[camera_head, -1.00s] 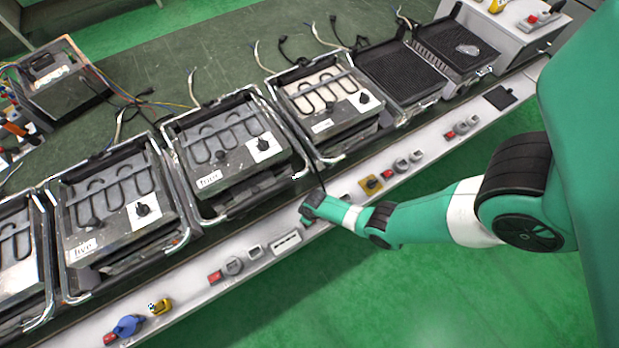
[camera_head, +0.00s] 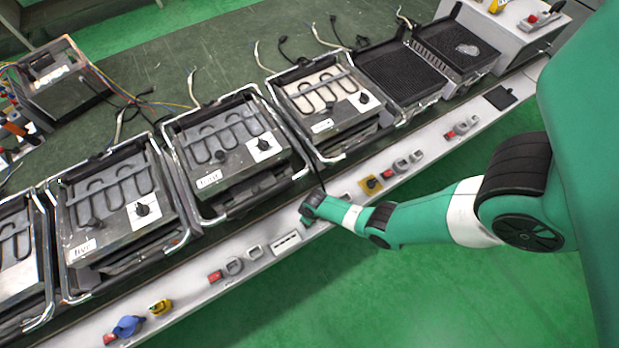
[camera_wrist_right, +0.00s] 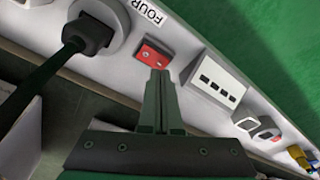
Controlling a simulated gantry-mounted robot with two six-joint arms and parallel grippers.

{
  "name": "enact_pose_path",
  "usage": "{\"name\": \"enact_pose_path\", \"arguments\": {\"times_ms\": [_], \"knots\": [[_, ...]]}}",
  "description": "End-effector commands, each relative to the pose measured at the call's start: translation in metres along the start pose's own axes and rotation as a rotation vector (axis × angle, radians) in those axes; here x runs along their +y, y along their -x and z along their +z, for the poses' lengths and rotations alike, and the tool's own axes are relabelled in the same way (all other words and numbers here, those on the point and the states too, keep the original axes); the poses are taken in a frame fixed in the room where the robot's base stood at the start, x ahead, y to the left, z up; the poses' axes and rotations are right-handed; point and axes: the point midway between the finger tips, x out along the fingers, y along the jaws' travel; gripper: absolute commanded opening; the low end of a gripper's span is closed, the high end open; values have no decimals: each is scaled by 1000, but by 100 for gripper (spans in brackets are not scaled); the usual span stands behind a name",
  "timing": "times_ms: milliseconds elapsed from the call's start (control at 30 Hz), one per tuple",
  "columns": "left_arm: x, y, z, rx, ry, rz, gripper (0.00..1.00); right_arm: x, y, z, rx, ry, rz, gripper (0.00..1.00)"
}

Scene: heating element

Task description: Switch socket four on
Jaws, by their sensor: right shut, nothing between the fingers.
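In the right wrist view a red switch (camera_wrist_right: 154,53) sits on the pale strip, beside a label reading FOUR (camera_wrist_right: 147,11). A round grey socket (camera_wrist_right: 117,14) with a black plug (camera_wrist_right: 88,34) in it is to the left of the switch. My right gripper (camera_wrist_right: 158,74) is shut and empty, its tips right at the lower edge of the red switch. I cannot tell whether they touch it. In the head view my right gripper (camera_head: 309,211) is over the strip, and the arm hides the switch. My left gripper is not in view.
A grey outlet block (camera_wrist_right: 217,84) stands just right of the switch. The strip (camera_head: 200,309) carries several other sockets and switches, including a blue plug (camera_head: 128,326). Several heating units (camera_head: 122,208) stand behind it. Green floor (camera_head: 430,285) lies open in front.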

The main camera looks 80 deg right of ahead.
Motion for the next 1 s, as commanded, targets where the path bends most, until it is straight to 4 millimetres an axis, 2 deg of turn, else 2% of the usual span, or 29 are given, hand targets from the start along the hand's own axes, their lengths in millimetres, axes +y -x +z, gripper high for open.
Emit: {"name": "enact_pose_path", "arguments": {"times_ms": [1000], "knots": [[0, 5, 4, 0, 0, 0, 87, 0, -6, 1, 0, 0, 0, 0]]}}
